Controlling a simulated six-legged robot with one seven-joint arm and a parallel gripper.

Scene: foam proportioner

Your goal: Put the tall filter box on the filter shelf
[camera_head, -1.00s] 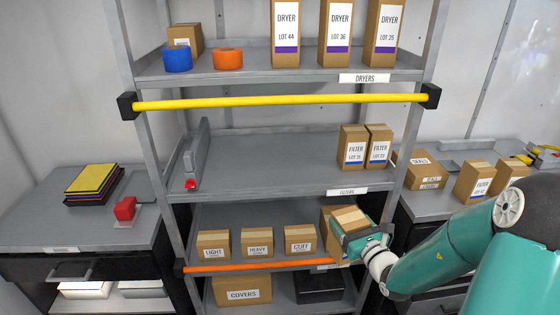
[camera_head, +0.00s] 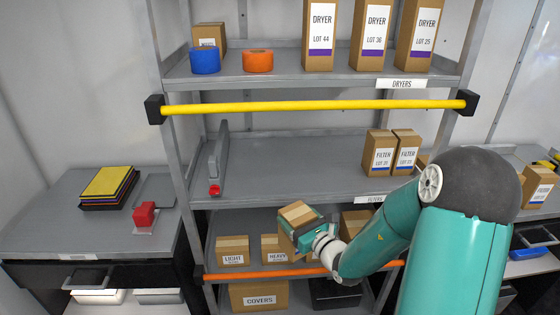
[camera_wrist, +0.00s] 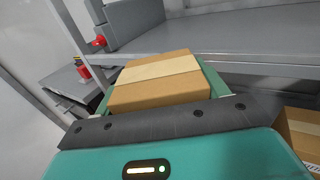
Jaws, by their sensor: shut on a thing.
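My gripper (camera_head: 310,232) is shut on a brown cardboard box (camera_head: 298,215) with a lighter tape band. The box is tilted and held in front of the lower shelf, below the filter shelf. The held box also fills the middle of the wrist view (camera_wrist: 158,85); no label on it can be read. The filter shelf (camera_head: 290,165) is the grey middle shelf, with its tag (camera_head: 368,199) on the front edge partly covered by my arm. Two filter boxes (camera_head: 379,153) (camera_head: 406,152) stand upright at its right; its middle is bare.
A yellow bar (camera_head: 310,107) crosses above the filter shelf and an orange bar (camera_head: 255,274) crosses low down. A grey bracket with a red knob (camera_head: 214,190) stands at the filter shelf's left. Light (camera_head: 232,250) and heavy (camera_head: 270,248) boxes stand on the lower shelf.

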